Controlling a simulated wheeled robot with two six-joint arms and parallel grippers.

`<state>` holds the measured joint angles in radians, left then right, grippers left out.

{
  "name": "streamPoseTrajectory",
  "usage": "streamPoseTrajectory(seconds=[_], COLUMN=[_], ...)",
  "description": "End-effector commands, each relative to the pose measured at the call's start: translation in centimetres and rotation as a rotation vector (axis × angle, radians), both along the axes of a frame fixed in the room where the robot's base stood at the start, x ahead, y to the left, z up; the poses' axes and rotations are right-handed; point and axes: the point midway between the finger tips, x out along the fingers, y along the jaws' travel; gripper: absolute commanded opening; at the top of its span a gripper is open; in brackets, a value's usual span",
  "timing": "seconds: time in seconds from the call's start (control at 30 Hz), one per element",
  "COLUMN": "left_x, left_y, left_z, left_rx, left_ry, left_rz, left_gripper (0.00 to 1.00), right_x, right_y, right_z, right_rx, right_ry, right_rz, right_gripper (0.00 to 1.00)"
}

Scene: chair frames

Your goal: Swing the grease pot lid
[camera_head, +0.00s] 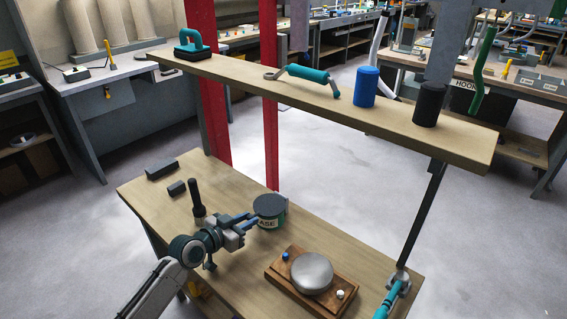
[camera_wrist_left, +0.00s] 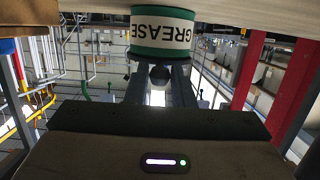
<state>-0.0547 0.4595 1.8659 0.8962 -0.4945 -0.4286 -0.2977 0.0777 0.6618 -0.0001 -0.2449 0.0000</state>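The grease pot (camera_head: 270,220) stands on the lower wooden bench, a green and white can with a dark grey lid (camera_head: 269,204) on top. Its label shows upside down in the wrist view, where the pot (camera_wrist_left: 163,30) is at the top. My left gripper (camera_head: 254,221) is beside the pot, its fingers pointing at it. In the wrist view its fingers (camera_wrist_left: 160,85) are apart, with a dark rounded part (camera_wrist_left: 160,75) between them near the pot's edge; I cannot tell whether they touch it.
A wooden board (camera_head: 274,277) with a round metal disc (camera_head: 311,272) lies in front right of the pot. A dark upright tool (camera_head: 196,199) stands behind my left wrist. A raised shelf (camera_head: 235,75) carrying tools and cylinders crosses above the bench, with red posts (camera_head: 268,110) behind.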

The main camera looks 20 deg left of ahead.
Motion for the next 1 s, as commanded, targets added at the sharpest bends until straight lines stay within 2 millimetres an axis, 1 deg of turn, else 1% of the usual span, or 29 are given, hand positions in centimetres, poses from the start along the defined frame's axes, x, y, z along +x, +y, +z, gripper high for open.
streamPoseTrajectory(seconds=[0.03, 0.07, 0.27, 0.4, 0.7, 1.0], left_x=[0.0, 0.0, 0.0, 0.2, 0.7, 0.8], left_y=[0.0, 0.0, 0.0, -0.1, -0.2, -0.3], left_z=[0.1, 0.1, 0.4, 1.5, 4.1, 4.2], left_rx=[0.001, 0.001, 0.002, 0.002, -0.001, 0.001], left_ry=[0.000, 0.000, -0.002, -0.003, -0.005, -0.004], left_rz=[0.000, 0.000, 0.000, -0.001, 0.001, 0.000], left_gripper=[0.11, 0.07, 0.07, 0.07, 0.07, 0.07], right_x=[0.3, 0.3, -0.6, -1.2, -1.3, -1.1], right_y=[-0.2, -0.3, -0.7, -0.8, -0.5, 0.3], right_z=[0.1, 0.1, 0.3, 1.0, 2.8, 2.7], right_rx=[-0.002, -0.003, -0.009, -0.009, -0.006, 0.003], right_ry=[-0.003, -0.003, 0.009, 0.018, 0.018, 0.015], right_rz=[0.001, 0.001, 0.002, 0.002, 0.001, -0.002], right_gripper=[0.36, 0.36, 0.36, 0.36, 0.36, 0.36])
